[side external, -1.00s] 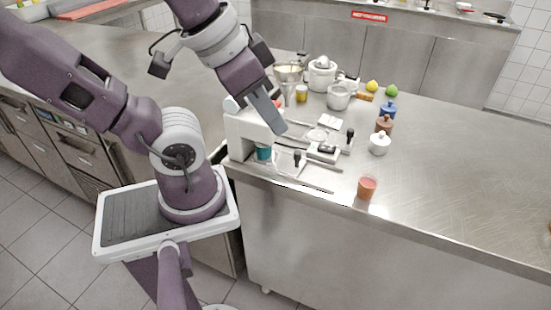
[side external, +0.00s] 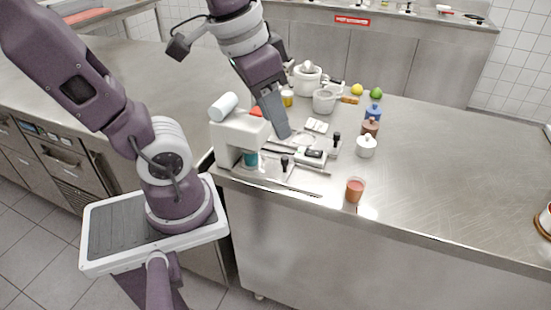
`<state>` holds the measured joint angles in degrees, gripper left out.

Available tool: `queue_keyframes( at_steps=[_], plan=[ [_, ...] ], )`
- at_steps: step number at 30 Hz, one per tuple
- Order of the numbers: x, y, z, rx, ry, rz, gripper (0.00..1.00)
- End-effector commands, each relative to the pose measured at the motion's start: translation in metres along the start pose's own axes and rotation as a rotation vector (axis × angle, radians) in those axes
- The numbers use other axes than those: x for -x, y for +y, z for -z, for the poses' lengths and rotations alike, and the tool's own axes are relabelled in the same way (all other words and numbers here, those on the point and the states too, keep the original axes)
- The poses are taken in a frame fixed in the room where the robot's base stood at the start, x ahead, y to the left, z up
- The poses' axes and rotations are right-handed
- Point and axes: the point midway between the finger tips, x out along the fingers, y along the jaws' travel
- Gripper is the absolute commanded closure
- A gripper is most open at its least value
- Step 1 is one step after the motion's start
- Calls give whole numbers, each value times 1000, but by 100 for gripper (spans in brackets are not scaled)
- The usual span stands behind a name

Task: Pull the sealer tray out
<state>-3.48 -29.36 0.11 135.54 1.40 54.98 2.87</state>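The white sealer (side external: 232,137) stands at the left front of the steel counter, with a white roll (side external: 224,106) on top and a teal cup (side external: 250,159) under its head. A flat tray piece with an upright black knob (side external: 284,162) lies low at its right side. A similar black knob (side external: 336,141) stands further right; I cannot tell which knob belongs to the sealer tray. My gripper (side external: 279,128) points down just right of the sealer's head, above the tray area, and hides part of it. Its fingers show edge-on, and no object shows in them.
An orange-red cup (side external: 355,190) stands near the counter's front edge. A white lidded pot (side external: 366,147), brown jar (side external: 370,127) and blue jar (side external: 373,112) stand to the right.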

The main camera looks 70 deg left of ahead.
Motion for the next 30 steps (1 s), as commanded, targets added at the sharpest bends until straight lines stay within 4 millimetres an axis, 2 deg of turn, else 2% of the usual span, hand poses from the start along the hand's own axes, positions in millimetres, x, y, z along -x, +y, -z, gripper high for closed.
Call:
queue_keyframes(
  at_steps=[1, 4, 6, 9, 12, 15, 17, 25, 30],
  plan=[
    [-11, -10, 16, 4, -90, 12, 60],
    [-42, -35, 44, 0, -276, 24, 60],
    [-70, -54, 57, -3, -405, 20, 60],
    [-111, -80, 65, -5, -560, -1, 60],
    [-141, -97, 65, -7, -662, -23, 60],
    [-156, -105, 62, -9, -712, -37, 60],
    [-162, -106, 59, -9, -723, -40, 60],
    [-199, -104, 26, -10, -726, -41, 60],
    [-211, -104, 16, -10, -722, -40, 60]
  ],
)
